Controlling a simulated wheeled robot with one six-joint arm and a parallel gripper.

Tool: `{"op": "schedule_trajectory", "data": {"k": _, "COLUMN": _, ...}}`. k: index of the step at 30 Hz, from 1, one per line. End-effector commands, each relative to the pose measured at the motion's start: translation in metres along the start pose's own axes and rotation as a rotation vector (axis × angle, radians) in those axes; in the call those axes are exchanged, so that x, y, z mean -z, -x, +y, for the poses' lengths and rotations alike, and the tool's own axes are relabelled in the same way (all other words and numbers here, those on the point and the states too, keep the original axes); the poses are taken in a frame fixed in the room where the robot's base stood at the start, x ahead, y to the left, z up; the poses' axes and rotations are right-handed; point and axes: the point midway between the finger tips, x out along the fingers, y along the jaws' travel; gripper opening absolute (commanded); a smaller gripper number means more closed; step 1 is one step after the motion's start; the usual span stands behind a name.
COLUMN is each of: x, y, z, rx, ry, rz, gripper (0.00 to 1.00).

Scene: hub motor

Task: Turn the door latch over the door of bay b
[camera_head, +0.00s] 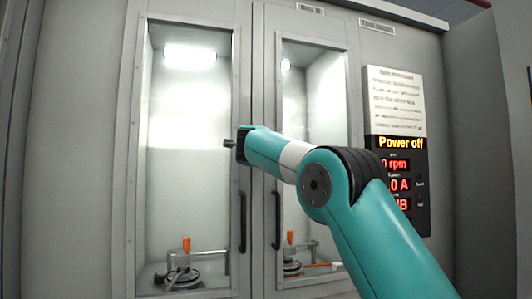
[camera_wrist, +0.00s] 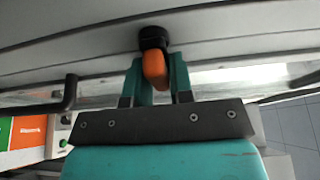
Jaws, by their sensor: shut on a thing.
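In the wrist view the door latch shows as an orange lever (camera_wrist: 155,70) on a round black base (camera_wrist: 153,38), fixed to the grey cabinet front. My gripper (camera_wrist: 160,64) has its two teal fingers on either side of the orange lever and is shut on it. In the head view my gripper (camera_head: 230,144) reaches the cabinet front beside the left glazed door (camera_head: 134,150); I cannot make out the latch there. The right glazed door (camera_head: 268,120) is partly hidden by my arm. Both doors look closed. A small bay sign (camera_head: 311,9) sits above the right door.
Black handles stand on the left door (camera_head: 243,222) and right door (camera_head: 277,220). Behind the glass are fixtures with orange parts (camera_head: 186,244). A display panel (camera_head: 398,185) at right reads "Power off". The wrist view shows an orange and green label (camera_wrist: 30,131) and floor tiles (camera_wrist: 300,130).

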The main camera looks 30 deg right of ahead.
Motion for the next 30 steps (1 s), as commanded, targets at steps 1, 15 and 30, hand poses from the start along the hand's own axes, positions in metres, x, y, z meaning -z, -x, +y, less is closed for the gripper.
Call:
{"op": "schedule_trajectory", "data": {"k": 1, "x": -0.0052, "y": 0.0002, "z": 0.0026, "rx": -0.007, "ry": -0.006, "rz": -0.012, "gripper": 0.00}}
{"op": "schedule_trajectory", "data": {"k": 15, "x": -0.0052, "y": 0.0004, "z": 0.0020, "rx": -0.014, "ry": -0.029, "rz": -0.012, "gripper": 0.00}}
{"op": "schedule_trajectory", "data": {"k": 30, "x": 0.0000, "y": 0.0029, "z": 0.0010, "rx": -0.011, "ry": -0.030, "rz": -0.003, "gripper": 0.41}}
